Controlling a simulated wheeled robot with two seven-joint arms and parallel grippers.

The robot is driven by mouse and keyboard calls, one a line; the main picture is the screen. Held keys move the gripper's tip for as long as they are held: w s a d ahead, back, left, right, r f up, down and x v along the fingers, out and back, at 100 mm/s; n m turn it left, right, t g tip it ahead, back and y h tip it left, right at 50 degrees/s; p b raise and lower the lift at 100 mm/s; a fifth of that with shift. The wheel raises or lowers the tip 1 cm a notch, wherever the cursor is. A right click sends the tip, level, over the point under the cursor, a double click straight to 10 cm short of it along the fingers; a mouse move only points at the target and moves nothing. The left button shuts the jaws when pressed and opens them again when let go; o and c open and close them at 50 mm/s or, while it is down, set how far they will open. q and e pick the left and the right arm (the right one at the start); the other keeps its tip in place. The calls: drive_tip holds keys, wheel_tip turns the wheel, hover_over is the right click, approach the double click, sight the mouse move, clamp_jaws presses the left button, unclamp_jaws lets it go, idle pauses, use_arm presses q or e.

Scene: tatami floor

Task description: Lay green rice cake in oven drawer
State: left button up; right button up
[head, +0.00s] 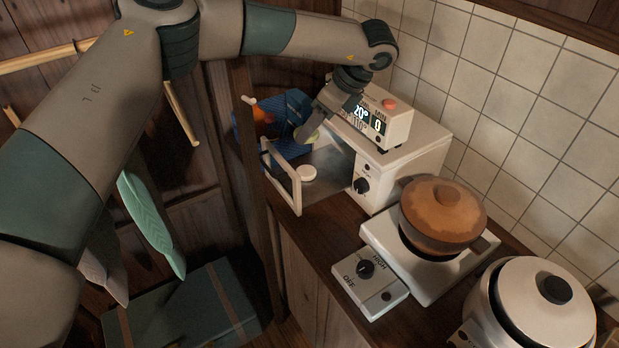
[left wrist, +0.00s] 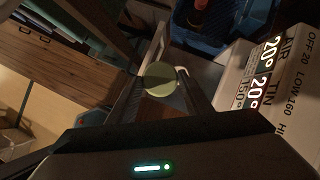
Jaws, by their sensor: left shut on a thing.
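The white oven (head: 405,155) stands on the counter with its drawer (head: 283,178) pulled out to the left. My left gripper (head: 311,131) is above the far part of the drawer, shut on the green rice cake (head: 313,137). In the left wrist view the green rice cake (left wrist: 160,77) is a pale green disc between the fingertips, with the drawer behind it. The fingers hide most of the cake in the head view. Whether it touches the drawer floor, I cannot tell. My right gripper is not in view.
A brown lidded pot (head: 442,212) stands on a white burner with a control box (head: 369,285) in front. A rice cooker (head: 535,305) is at the lower right. A wooden post (head: 256,150) rises beside the drawer.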

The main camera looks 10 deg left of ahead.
use_arm(q)
wheel_tip(320, 180, down, 13)
drive_tip(key=p, duration=0.4)
drive_tip(key=shift+f, duration=0.1)
drive_tip(key=shift+p, duration=0.3)
wheel_tip(320, 180, down, 4)
drive_tip(key=shift+r+p, duration=0.25)
drive_tip(key=shift+p, duration=0.4)
drive_tip(key=shift+f, duration=0.5)
drive_tip(key=shift+s, duration=0.1)
